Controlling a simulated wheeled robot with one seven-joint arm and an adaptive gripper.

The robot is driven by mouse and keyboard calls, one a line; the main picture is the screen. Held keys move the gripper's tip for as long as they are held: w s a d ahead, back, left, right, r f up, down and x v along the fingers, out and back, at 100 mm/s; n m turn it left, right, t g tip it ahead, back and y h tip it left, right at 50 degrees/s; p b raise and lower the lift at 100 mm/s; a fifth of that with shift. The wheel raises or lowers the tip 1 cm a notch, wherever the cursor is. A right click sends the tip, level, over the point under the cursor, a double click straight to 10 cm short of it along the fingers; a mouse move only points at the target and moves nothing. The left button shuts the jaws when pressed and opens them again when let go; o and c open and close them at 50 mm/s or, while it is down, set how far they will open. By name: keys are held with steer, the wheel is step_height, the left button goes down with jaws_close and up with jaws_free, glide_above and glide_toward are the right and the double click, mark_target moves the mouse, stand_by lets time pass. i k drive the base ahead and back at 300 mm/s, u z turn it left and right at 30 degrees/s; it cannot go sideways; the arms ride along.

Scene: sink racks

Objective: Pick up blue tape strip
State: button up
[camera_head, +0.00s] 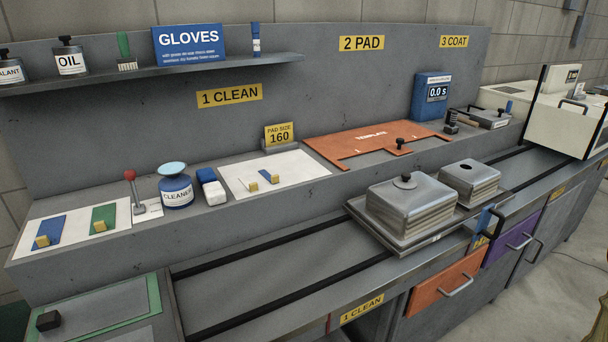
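Blue strip-like pieces show in several places, and I cannot tell which one is the tape strip. A narrow blue piece (264,174) with small yellow blocks on it lies on a white sheet (295,165) at the middle of the raised ledge. A wider flat blue piece (50,226) with a yellow block lies beside a green piece (104,214) on a white sheet at far left. A blue upright piece (482,222) stands at the counter's front edge above the drawers. My gripper is not in view.
Stacked metal blocks (408,215) sit on a tray on the lower counter. An orange template (360,146), a cleaner jar (176,190) and a red-knobbed lever (133,190) stand on the ledge. A shelf (200,70) overhangs its left part.

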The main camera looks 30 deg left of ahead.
mark_target(274, 180)
steer(key=k, duration=0.5)
steer(key=z, duration=0.85)
steer(key=i, duration=0.7)
steer(key=u, duration=2.5)
